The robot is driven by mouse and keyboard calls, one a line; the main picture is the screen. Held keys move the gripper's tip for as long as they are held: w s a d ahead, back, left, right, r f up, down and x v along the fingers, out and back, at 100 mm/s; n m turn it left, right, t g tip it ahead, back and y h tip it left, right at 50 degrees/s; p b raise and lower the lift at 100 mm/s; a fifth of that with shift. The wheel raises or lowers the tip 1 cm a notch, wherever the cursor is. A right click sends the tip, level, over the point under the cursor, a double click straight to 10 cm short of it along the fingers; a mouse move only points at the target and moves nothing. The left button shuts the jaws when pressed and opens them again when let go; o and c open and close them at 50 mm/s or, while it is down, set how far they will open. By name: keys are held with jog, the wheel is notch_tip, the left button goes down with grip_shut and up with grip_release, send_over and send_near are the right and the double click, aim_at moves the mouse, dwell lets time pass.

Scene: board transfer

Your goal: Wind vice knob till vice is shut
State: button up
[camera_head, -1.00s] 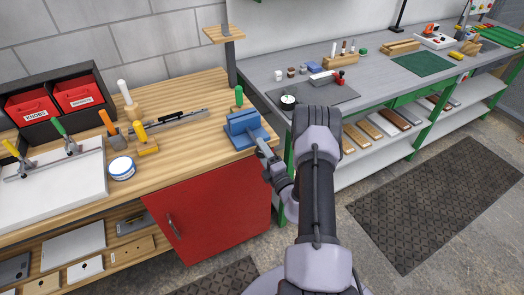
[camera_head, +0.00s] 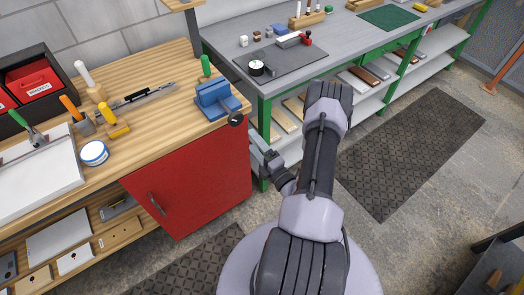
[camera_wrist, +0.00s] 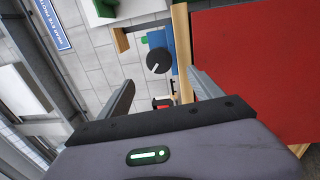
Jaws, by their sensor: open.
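The blue vice (camera_head: 213,101) sits on the right front corner of the wooden bench. Its round black knob (camera_head: 236,120) faces the front at the bench edge. In the wrist view the knob (camera_wrist: 159,61) has a pale line on its face and stands in front of the blue vice body (camera_wrist: 183,48). My gripper (camera_head: 257,150) is below and right of the knob, apart from it. In the wrist view my gripper (camera_wrist: 165,88) has its two fingers wide apart with nothing between them, and the knob lies beyond the tips. The gap between the vice jaws is too small to judge.
The red cabinet door (camera_head: 190,180) is below the vice, close to my gripper. A green-handled tool (camera_head: 206,66) stands behind the vice. A grey bench (camera_head: 330,50) is to the right. The floor around my base is mostly clear.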

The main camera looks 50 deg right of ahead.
jog(key=v, duration=0.4)
jog(key=shift+s+a+f, duration=0.1)
jog(key=shift+s, duration=0.25)
